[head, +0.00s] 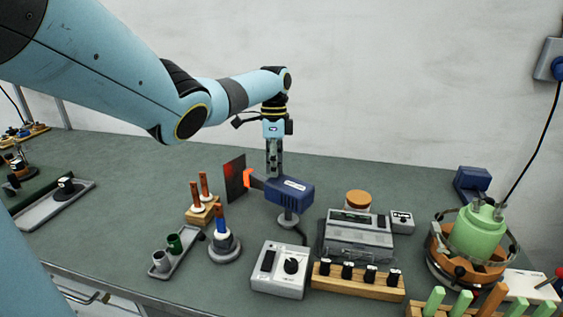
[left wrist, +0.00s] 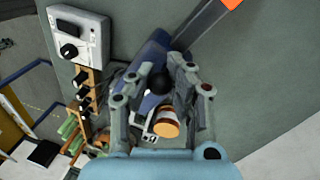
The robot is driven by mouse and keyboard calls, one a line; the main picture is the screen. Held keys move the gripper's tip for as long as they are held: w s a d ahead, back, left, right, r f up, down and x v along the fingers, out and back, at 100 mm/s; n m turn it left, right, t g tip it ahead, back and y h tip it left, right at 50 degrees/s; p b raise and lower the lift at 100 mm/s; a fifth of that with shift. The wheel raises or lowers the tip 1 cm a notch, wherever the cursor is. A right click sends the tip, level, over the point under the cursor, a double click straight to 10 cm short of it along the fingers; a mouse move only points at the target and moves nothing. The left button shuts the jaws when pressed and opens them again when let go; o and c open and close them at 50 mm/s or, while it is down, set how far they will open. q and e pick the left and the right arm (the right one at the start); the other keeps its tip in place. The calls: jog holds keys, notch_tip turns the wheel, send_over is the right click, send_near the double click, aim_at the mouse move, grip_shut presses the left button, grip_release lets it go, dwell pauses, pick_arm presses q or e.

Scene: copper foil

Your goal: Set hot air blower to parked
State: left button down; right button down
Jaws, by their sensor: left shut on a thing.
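My left gripper (head: 274,172) reaches down from above onto the blower's body. A dark panel (head: 235,178) with a red glowing patch stands in front of the nozzle. My right gripper is not in view.
A grey control box (head: 278,270) with a knob and a wooden rack with black knobs (head: 357,281) stand in front. A grey device (head: 358,236) is to the right. Orange-handled tools (head: 203,198) and a tray of cups (head: 170,255) stand left.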

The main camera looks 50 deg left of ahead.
pick_arm(q)
jog(key=shift+w+a+r, duration=0.15)
jog(key=shift+a+r, duration=0.1)
dwell(0.3)
jog(key=c, duration=1.1)
grip_release()
jog(key=shift+f, duration=0.1)
jog(key=shift+c, duration=0.2)
jog(key=shift+d, duration=0.1)
notch_tip(320, 180, up, 12)
jog(key=w+a, duration=0.1)
jog(key=shift+w+a+f, duration=0.15)
jog(key=shift+a, duration=0.25)
jog(key=shift+f, duration=0.1)
